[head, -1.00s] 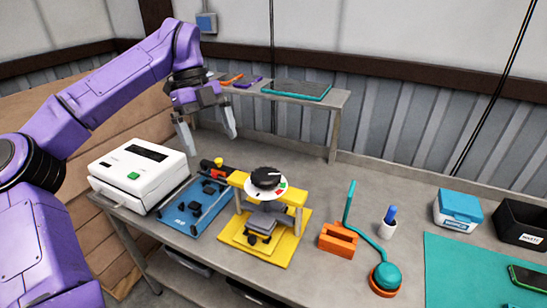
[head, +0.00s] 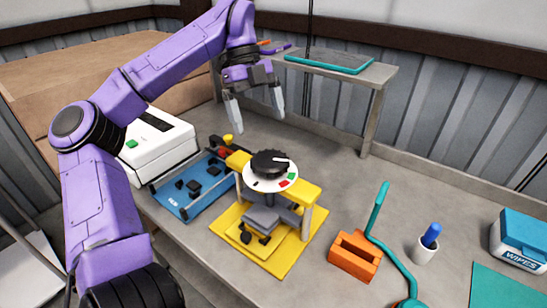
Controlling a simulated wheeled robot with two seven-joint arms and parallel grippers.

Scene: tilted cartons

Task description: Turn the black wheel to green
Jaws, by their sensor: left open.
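The black wheel (head: 269,163) is a ridged knob with a white pointer line toward its right side. It sits on a white round dial plate (head: 262,184) with green, red and black marks along its front and right edge. The dial is on top of a yellow stand (head: 306,192) above a yellow base. My left gripper (head: 258,116) is open and empty, above and behind the wheel, fingers pointing down and apart from it. My right gripper is not in view.
A blue fixture (head: 184,205) and a white machine (head: 165,150) stand left of the stand. An orange block (head: 355,257), a teal tool (head: 378,215) and a white cup (head: 424,251) with a blue pen are at right. A shelf (head: 385,75) stands behind.

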